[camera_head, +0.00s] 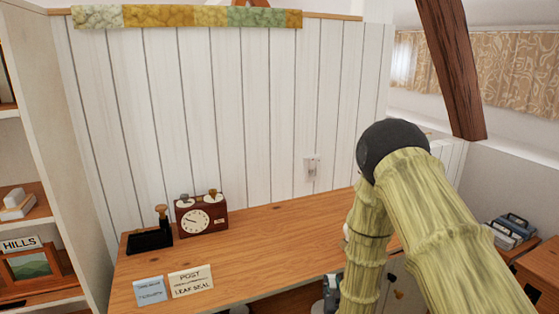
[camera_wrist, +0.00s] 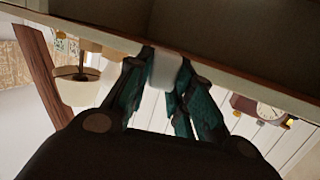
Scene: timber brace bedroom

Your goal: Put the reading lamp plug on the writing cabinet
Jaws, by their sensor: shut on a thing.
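My gripper (camera_wrist: 165,62) is shut on a small pale block, which I take to be the reading lamp plug (camera_wrist: 164,74). In the head view only a dark teal part of my gripper (camera_head: 331,292) shows beside the arm, by the front edge of the wooden desk-like top, likely the writing cabinet (camera_head: 265,247). The wrist view is upside down; the cabinet's edge (camera_wrist: 235,82) crosses its upper part, close to the fingertips. I cannot tell whether the plug touches it. A lamp with a cream shade (camera_wrist: 80,88) shows at left there; the arm hides it in the head view.
On the top stand a clock (camera_head: 202,215), a black stamp holder (camera_head: 150,240), a blue card (camera_head: 149,290) and a cream card (camera_head: 190,281). The middle is clear. A wall socket (camera_head: 312,167) is behind. Shelves (camera_head: 35,190) stand left; a timber brace (camera_head: 452,70) slants at right.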

